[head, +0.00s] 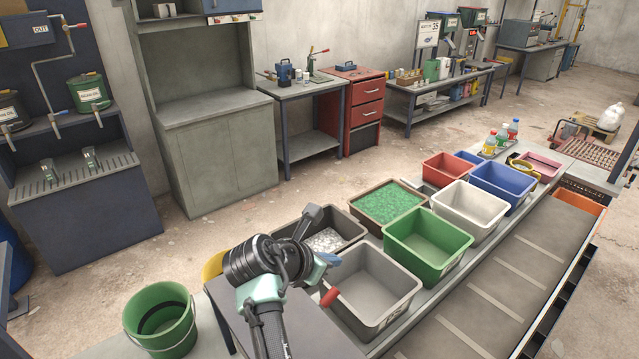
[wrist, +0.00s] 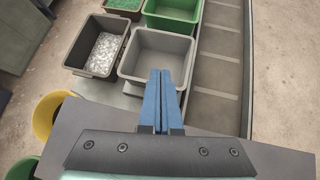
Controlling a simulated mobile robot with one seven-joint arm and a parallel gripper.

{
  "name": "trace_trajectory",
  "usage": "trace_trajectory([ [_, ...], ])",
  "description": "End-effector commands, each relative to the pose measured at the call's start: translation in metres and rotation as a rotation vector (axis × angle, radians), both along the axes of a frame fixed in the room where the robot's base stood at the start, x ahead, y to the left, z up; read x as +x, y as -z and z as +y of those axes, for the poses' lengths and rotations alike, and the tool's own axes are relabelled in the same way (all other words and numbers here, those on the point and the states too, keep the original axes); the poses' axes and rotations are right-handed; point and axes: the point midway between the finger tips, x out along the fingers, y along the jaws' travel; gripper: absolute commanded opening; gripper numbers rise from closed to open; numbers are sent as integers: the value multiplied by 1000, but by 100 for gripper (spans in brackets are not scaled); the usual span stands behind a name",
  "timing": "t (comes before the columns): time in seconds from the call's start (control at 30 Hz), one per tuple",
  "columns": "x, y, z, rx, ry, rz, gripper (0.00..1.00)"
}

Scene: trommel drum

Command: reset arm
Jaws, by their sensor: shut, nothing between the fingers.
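My gripper (wrist: 161,100) has two blue fingers that lie together in the wrist view, shut with nothing between them. The fingertips point toward the empty grey bin (wrist: 166,56), above its near rim in that view. In the head view my arm rises from the bottom edge, and its wrist hides part of the grey bin's left side (head: 401,300). A blue part of my gripper (head: 328,259) shows at the right of the wrist; the fingertips are hard to make out there.
A dark bin with pale flakes (head: 358,238) stands beside the grey bin, with green (head: 440,262), white (head: 480,232) and blue (head: 513,198) bins beyond. A green bucket (head: 160,325) stands at lower left. A belt (head: 505,290) runs along the right. Open floor lies behind the bins.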

Motion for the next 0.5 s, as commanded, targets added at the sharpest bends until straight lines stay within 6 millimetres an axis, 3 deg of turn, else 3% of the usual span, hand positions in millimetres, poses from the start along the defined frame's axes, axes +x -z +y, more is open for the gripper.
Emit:
trace_trajectory([
  [0.13, 5, -8, 6, 62, 18, -75, 0],
  [0.23, 15, -36, 19, 238, 70, -271, 0],
  [0.37, 22, -97, 39, 595, 148, -605, 0],
  [0.5, 8, -174, 51, 1042, 200, -927, 0],
])
